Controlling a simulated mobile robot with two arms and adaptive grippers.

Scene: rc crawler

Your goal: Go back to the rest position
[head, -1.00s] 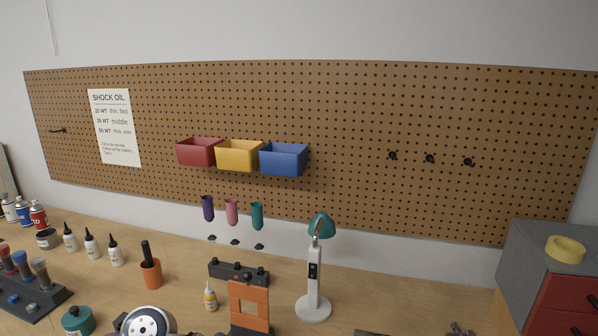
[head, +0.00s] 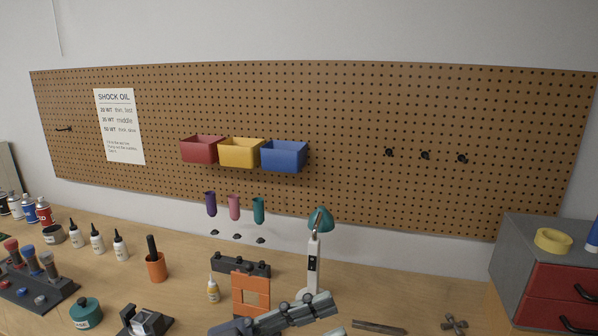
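A grey jointed gripper part (head: 285,315) of mine reaches in from the bottom edge of the head view, in front of the orange stand and the lamp foot. It looks like my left gripper, but its arm is cut off by the frame. Its segments lie slantwise, pointing right. I cannot tell whether its fingers are open or shut, and I see nothing clearly held in it. My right gripper does not show.
The workbench (head: 395,290) holds an orange stand (head: 237,297), a teal-headed lamp (head: 313,262), a dark stand (head: 145,320), a teal jar (head: 86,312) and several bottles. A grey cabinet with red drawers (head: 565,295) stands at right. Bins hang on the pegboard (head: 350,110).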

